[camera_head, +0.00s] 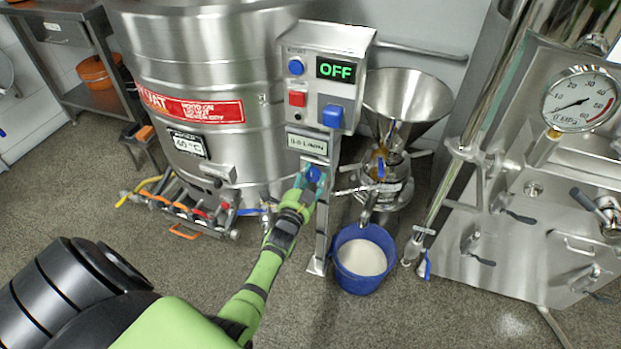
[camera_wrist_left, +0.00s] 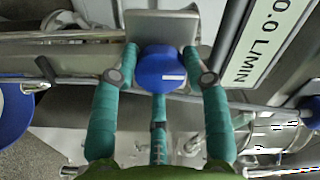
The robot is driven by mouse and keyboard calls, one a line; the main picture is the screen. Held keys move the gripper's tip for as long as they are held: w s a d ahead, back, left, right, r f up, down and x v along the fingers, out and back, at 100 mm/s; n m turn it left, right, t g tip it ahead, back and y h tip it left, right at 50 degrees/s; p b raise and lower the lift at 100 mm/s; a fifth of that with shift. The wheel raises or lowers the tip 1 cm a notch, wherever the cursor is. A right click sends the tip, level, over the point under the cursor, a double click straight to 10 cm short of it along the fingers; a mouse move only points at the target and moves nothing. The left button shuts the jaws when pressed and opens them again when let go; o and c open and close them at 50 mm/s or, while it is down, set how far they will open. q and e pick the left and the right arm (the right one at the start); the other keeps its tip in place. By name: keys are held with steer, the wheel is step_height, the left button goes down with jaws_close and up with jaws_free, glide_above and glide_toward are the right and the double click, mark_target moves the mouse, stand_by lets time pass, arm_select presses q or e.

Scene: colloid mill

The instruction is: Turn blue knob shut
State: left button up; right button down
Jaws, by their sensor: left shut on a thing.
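The blue knob (camera_wrist_left: 161,69) with a white mark sits on a grey metal plate in the left wrist view. It also shows in the head view (camera_head: 314,174), below a label on the mill's control post. My left gripper (camera_head: 308,180) reaches it from below. In the left wrist view its teal fingers (camera_wrist_left: 160,78) stand on both sides of the knob and a third lies beneath it; they are shut on it. My right gripper is not in view.
The control box (camera_head: 325,75) above has a green OFF display (camera_head: 335,69). A steel funnel (camera_head: 405,100) stands right of the post, above a blue bucket (camera_head: 346,272) of whitish content. A large steel vat (camera_head: 215,65) is at left, a gauge machine (camera_head: 545,180) at right.

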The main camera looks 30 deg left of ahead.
arm_select(q)
steer(key=shift+w+d+r, duration=0.1)
steer(key=shift+w+r, duration=0.05)
steer(key=shift+r, duration=0.15)
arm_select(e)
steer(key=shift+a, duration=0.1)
arm_select(q)
steer(key=o, duration=1.1)
steer(key=shift+o, duration=0.2)
steer(key=shift+f, duration=0.1)
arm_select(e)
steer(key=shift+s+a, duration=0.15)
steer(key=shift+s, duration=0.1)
arm_select(q)
steer(key=shift+f, duration=0.1)
steer(key=v, duration=1.2)
